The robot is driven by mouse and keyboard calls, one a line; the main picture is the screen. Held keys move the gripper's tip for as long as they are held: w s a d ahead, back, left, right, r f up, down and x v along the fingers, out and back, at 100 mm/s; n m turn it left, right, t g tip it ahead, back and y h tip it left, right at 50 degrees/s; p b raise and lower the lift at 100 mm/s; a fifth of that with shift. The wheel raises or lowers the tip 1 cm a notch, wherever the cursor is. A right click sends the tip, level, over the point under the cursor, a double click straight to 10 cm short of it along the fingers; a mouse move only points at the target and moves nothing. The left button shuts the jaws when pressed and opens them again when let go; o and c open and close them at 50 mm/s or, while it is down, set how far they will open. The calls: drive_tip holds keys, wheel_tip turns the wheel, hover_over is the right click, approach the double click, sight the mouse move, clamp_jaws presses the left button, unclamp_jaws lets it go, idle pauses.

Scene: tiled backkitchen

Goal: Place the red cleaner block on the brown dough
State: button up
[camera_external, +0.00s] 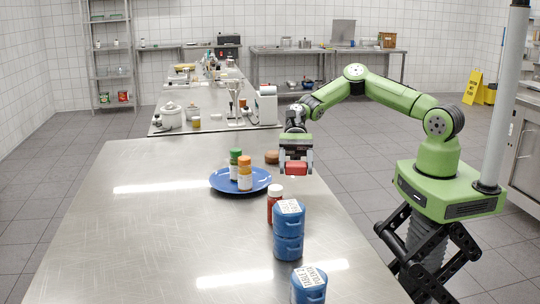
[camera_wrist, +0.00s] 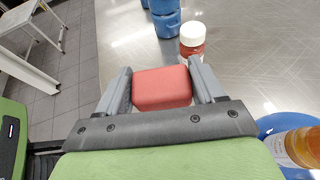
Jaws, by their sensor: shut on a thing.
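My gripper (camera_external: 296,168) is shut on the red cleaner block (camera_external: 296,169) and holds it above the steel table near its right edge. In the wrist view the red block (camera_wrist: 162,88) sits between both fingers. The brown dough (camera_external: 272,157) is a small round lump on the table, behind and left of the gripper in the external view. It is not visible in the wrist view.
A blue plate (camera_external: 218,182) with two spice bottles (camera_external: 245,174) stands left of the gripper. A red jar with a white lid (camera_external: 274,205) and several blue containers (camera_external: 288,235) stand nearer the camera. The table's left part (camera_external: 120,230) is clear.

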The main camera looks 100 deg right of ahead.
drive_tip(key=w+d+m+t+h, duration=0.2)
drive_tip(key=d+m+t, duration=0.25)
drive_tip(key=d, duration=0.35)
wheel_tip(320, 180, up, 4)
drive_tip(key=m+t+h, duration=0.6)
drive_tip(key=m+h, duration=0.4)
drive_tip(key=h, duration=0.1)
hover_over(273, 152)
drive_tip(key=shift+m, duration=0.35)
wheel_tip(273, 152, down, 10)
drive_tip(key=b, duration=0.2)
drive_tip(key=shift+s+d+b, duration=0.1)
drive_tip(key=shift+d+b, duration=0.05)
drive_tip(key=shift+b, duration=0.15)
drive_tip(key=shift+f, duration=0.1)
drive_tip(key=o, duration=1.1)
drive_tip(key=shift+c, duration=0.2)
